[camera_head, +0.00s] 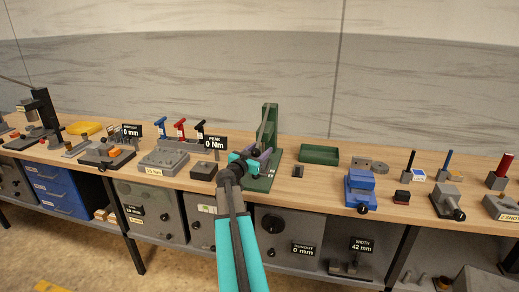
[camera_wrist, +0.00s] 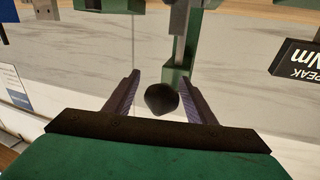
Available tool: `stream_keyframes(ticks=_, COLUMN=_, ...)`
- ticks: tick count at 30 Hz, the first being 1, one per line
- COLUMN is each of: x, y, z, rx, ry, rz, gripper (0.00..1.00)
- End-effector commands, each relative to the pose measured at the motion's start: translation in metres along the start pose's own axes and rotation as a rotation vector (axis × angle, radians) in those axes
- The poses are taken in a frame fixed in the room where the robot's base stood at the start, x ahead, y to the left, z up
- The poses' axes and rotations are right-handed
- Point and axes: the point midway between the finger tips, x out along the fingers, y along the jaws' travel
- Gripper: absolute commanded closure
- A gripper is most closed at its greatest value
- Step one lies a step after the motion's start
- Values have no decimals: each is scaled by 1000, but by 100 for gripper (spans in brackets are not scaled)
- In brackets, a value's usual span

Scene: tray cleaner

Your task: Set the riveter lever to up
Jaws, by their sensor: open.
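The green riveter (camera_head: 271,118) stands upright on the workbench near the middle of the head view. Part of it shows at the top of the wrist view (camera_wrist: 203,18). A dark round knob (camera_wrist: 161,99) lies between the fingers of my gripper (camera_wrist: 161,78), with a visible gap to each finger. It looks like the end of the riveter lever, seen nearly end-on. My gripper (camera_head: 256,157) is open in front of the riveter and hides part of its lower body in the head view. The lever's exact angle is hard to tell.
A "PEAK 0 Nm" display (camera_head: 214,142) stands just left of my gripper. A green tray (camera_head: 319,154) lies to the right of the riveter, and a blue vise-like device (camera_head: 360,188) is further right. Torque tools with blue, red and black handles stand left. A wall is behind the bench.

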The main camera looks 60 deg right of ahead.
Motion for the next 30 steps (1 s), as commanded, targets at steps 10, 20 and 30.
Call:
stream_keyframes(ticks=10, x=5, y=0, z=0, rx=0, ry=0, rz=0, gripper=50)
stream_keyframes(ticks=20, x=5, y=1, z=0, rx=1, ry=0, rz=1, gripper=90)
stream_keyframes(ticks=30, x=3, y=1, z=-1, rx=1, ry=-6, rz=2, gripper=100)
